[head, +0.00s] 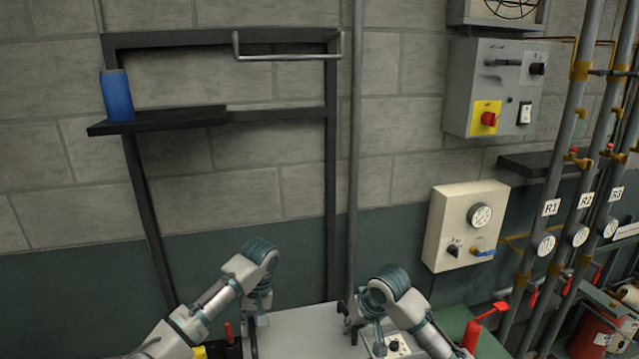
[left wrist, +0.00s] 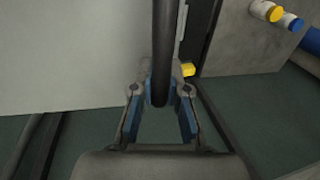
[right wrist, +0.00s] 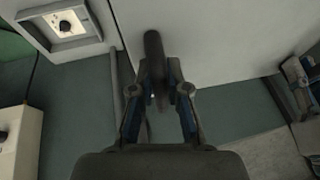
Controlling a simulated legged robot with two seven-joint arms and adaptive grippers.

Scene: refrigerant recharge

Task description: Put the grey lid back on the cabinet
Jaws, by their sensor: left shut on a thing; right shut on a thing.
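The grey lid (head: 305,330) is a flat pale panel at the bottom middle of the head view, between my two grippers. It also fills much of the left wrist view (left wrist: 65,60) and the right wrist view (right wrist: 225,40). My left gripper (head: 256,322) is shut on a dark bar handle (left wrist: 160,50) at the lid's left side. My right gripper (head: 351,318) is shut on a similar dark handle (right wrist: 154,55) at its right side. Only the top of the lid shows in the head view. I cannot tell how it sits against the cabinet.
A panel with a black knob (head: 394,346) stands just right of the lid; a red-handled thing (head: 472,330) is further right. Red and yellow items (head: 200,352) lie left. A cream gauge box (head: 464,226) and a vertical pipe (head: 354,150) are on the wall behind.

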